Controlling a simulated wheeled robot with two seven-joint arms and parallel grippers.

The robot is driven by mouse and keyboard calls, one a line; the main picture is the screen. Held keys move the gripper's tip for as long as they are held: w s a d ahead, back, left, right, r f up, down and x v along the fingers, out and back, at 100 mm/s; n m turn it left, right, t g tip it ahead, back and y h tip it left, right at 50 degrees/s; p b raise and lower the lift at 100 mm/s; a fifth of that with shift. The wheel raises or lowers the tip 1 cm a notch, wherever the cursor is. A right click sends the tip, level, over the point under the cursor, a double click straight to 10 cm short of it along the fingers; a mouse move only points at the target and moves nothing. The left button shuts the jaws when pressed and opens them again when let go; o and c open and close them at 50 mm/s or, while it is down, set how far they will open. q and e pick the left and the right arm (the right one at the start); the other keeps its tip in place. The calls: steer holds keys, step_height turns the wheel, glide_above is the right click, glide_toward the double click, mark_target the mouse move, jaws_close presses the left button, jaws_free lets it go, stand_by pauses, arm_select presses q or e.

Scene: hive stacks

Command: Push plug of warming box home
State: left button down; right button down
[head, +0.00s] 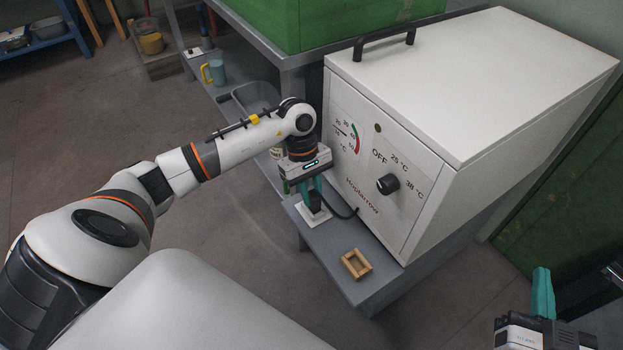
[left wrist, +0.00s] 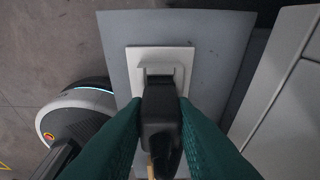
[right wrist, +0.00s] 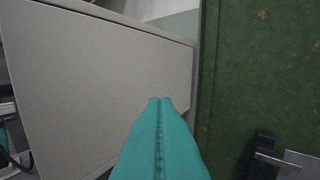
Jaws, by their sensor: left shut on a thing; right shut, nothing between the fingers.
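The warming box (head: 480,80) is a large white cabinet with a dial, a knob and a black top handle, standing on a grey bench. My left gripper (head: 313,198) points down beside its front and is shut on the black plug (left wrist: 160,110). The plug is over a white socket plate (head: 312,216) on the bench top; the plate also shows in the left wrist view (left wrist: 187,55). A black cord runs from the plug toward the box. I cannot tell how deep the plug sits. My right gripper (right wrist: 160,100) is shut and empty, beside the box's side.
A small wooden frame (head: 356,264) lies on the bench near the box front. A green hive box (head: 340,20) stands on a table behind. Open floor lies at left.

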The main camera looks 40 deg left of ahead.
steer(key=shift+a+r+t, duration=0.1)
steer(key=shift+r+t, duration=0.5)
steer(key=shift+r, duration=0.1)
stand_by(0.6)
arm_select(q)
steer(key=shift+f+b, duration=0.1)
steer(key=shift+b, duration=0.2)
arm_select(e)
steer(key=shift+r, duration=0.2)
steer(key=shift+r+t, duration=0.25)
steer(key=shift+t, duration=0.15)
arm_select(q)
steer(key=shift+f, duration=0.2)
arm_select(e)
steer(key=shift+s+a+r+t+y, duration=0.15)
steer(key=shift+r+t+y, duration=0.3)
steer(key=shift+r, duration=0.35)
